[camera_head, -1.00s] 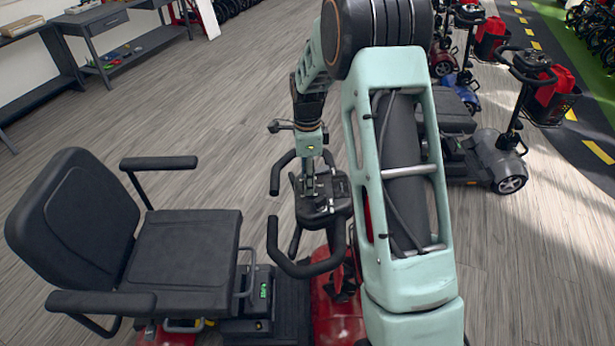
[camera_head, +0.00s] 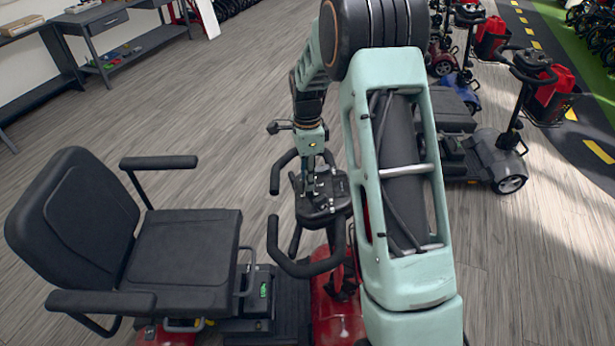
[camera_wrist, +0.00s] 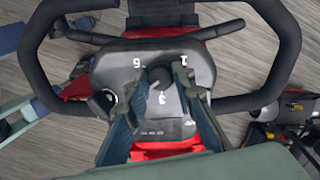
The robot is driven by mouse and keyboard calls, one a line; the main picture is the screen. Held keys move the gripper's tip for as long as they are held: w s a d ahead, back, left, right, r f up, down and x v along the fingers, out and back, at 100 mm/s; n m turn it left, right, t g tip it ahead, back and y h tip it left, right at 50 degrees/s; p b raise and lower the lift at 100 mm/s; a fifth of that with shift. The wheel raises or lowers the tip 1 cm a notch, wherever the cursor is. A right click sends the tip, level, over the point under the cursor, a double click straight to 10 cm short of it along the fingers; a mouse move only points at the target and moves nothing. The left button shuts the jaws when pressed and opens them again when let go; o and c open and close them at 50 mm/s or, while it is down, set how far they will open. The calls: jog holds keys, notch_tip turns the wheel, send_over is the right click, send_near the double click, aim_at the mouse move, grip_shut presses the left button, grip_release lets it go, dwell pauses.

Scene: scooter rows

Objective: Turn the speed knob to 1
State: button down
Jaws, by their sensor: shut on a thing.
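The red-and-black scooter's control panel (camera_wrist: 196,78) fills the middle of the wrist view, and in the head view the tiller head (camera_head: 325,205) stands below my wrist. The dark speed knob (camera_wrist: 158,76) sits between white marks that read 5 at upper left, 1 at upper right and 3 below. My gripper (camera_wrist: 156,88) is shut on the knob, with one finger on each side. The fingers hide part of the knob, and its pointer direction is not clear. In the head view my gripper (camera_head: 311,188) points down at the panel.
Black handlebars (camera_head: 305,268) curve around the panel. The scooter's black seat (camera_head: 185,250) and armrests are at the left. Other scooters (camera_head: 490,150) stand at the right. A workbench (camera_head: 110,30) is at the back left. Open grey floor lies between.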

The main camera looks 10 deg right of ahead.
jog(key=n, duration=0.4)
jog(key=shift+g, duration=0.3)
jog(key=n, duration=0.5)
jog(key=shift+w+a+g, duration=0.1)
jog(key=shift+g, duration=0.2)
jog(key=n+h, duration=0.1)
jog(key=n, duration=0.7)
jog(key=shift+a+h, duration=0.1)
jog(key=shift+h, duration=0.2)
jog(key=n, duration=0.4)
jog(key=shift+n+h, duration=0.3)
jog(key=shift+h, duration=0.1)
jog(key=n, duration=0.4)
jog(key=shift+a+n+h, duration=0.1)
jog(key=shift+n+h, duration=0.2)
jog(key=n, duration=0.4)
jog(key=shift+n+t+p, duration=0.5)
jog(key=shift+n+t, duration=0.1)
jog(key=shift+n, duration=1.5)
